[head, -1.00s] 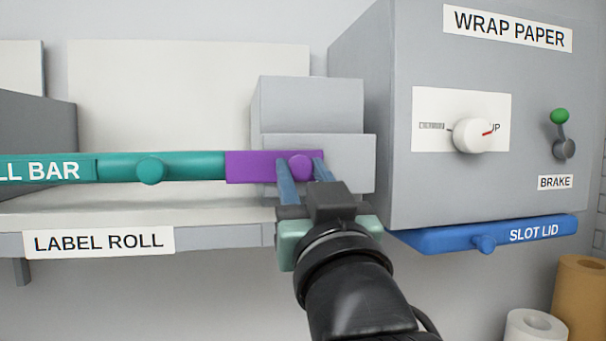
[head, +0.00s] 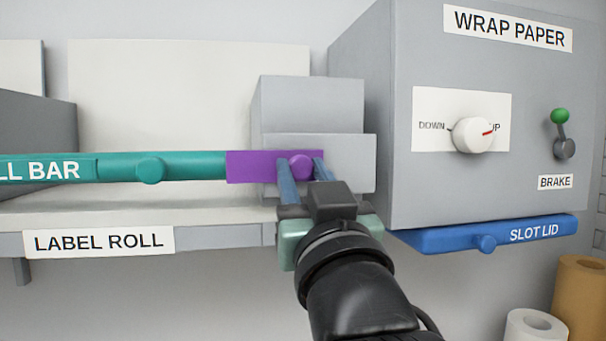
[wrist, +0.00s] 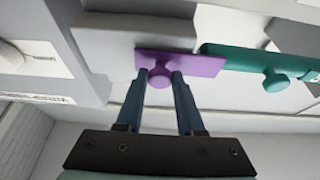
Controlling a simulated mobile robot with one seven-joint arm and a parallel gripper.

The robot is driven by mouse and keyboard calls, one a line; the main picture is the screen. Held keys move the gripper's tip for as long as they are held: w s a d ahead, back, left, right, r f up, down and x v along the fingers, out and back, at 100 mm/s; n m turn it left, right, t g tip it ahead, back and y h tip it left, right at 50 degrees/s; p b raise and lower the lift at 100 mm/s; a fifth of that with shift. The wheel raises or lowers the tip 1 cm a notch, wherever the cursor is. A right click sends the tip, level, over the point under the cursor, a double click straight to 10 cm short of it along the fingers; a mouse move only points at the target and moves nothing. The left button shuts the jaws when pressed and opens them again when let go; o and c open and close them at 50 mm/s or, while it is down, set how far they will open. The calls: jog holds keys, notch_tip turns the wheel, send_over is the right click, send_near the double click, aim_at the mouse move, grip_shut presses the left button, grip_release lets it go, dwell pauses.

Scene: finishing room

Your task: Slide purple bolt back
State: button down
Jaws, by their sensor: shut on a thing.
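The purple bolt (head: 250,167) is a flat purple plate with a round knob, in front of the grey block at the middle of the head view. Its left end meets the right end of the teal roll bar (head: 195,166). My gripper (head: 303,168) is shut on the bolt's knob, one blue finger on each side. In the wrist view the bolt (wrist: 200,66) shows with its knob between the fingertips (wrist: 162,76), and the teal bar (wrist: 235,57) is beside it.
The grey wrap paper box (head: 385,120) stands just right of my gripper, with a white dial (head: 473,135) and a green-tipped brake lever (head: 560,117). A blue slot lid (head: 440,241) sticks out below it. A label roll shelf (head: 215,237) runs along the left.

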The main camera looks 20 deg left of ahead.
jog(key=w+d, duration=0.1)
jog(key=w+d+b, duration=0.1)
jog(key=d, duration=0.1)
jog(key=w+d+b, duration=0.1)
jog(key=d, duration=0.1)
jog(key=shift+w, duration=0.2)
jog(key=shift+s+a, duration=0.1)
jog(key=c, duration=0.5)
grip_release()
jog(key=shift+d, duration=0.2)
jog(key=shift+c, duration=0.2)
jog(key=shift+a, duration=0.15)
jog(key=shift+f, duration=0.1)
jog(key=b+v, duration=0.6)
jog(key=v, duration=0.6)
jog(key=shift+s+d, duration=0.3)
jog(key=shift+f, duration=0.1)
